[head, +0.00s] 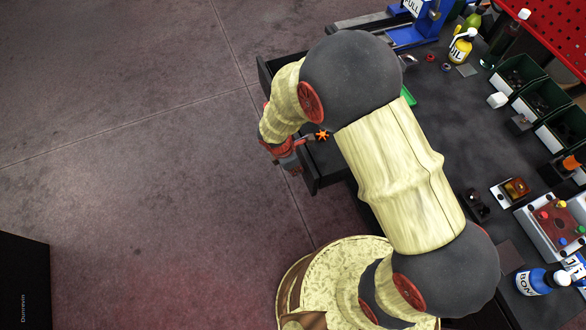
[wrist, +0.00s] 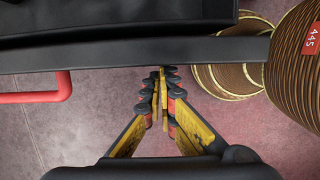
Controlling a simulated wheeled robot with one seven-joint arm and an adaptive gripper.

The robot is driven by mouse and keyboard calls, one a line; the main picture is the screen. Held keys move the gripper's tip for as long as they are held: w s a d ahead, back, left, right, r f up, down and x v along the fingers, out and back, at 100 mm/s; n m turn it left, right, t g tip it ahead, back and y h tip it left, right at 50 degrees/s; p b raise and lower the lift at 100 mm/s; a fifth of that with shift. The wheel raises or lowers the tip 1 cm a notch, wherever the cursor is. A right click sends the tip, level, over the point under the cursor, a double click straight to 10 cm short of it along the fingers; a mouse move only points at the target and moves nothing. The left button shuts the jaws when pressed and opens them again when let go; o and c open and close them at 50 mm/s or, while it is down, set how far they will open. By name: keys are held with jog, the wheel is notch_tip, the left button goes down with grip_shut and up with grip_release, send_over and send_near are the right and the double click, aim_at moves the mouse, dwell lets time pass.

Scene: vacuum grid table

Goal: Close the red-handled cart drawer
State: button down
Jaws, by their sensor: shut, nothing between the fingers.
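The drawer (head: 314,172) is a dark box pulled out from the cart's left side in the head view, partly hidden under my arm. In the wrist view its dark front panel (wrist: 120,53) crosses the upper part of the picture. The red bar handle (wrist: 58,95) sticks out from that panel at the left. My gripper (wrist: 162,76) is shut and empty, with its fingertips close to the outer face of the panel, right of the handle and apart from it. I cannot tell whether they touch the panel. In the head view my gripper (head: 291,161) is beside the drawer's outer side.
An orange-and-black item (head: 322,134) shows by the drawer. The dark worktop (head: 455,120) holds green bins (head: 519,75), a yellow oil bottle (head: 460,47), a blue-labelled bottle (head: 536,282) and small parts. The floor (head: 130,120) left of the drawer is clear. A black box (head: 22,280) stands at lower left.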

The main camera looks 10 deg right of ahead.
jog(key=w+d+p, duration=0.3)
jog(key=d, duration=0.7)
jog(key=w+d+p, duration=0.2)
jog(key=d, duration=0.8)
jog(key=w+d+p, duration=0.3)
jog(key=d, duration=0.7)
jog(key=shift+w+d+p, duration=0.2)
jog(key=shift+w+p, duration=0.15)
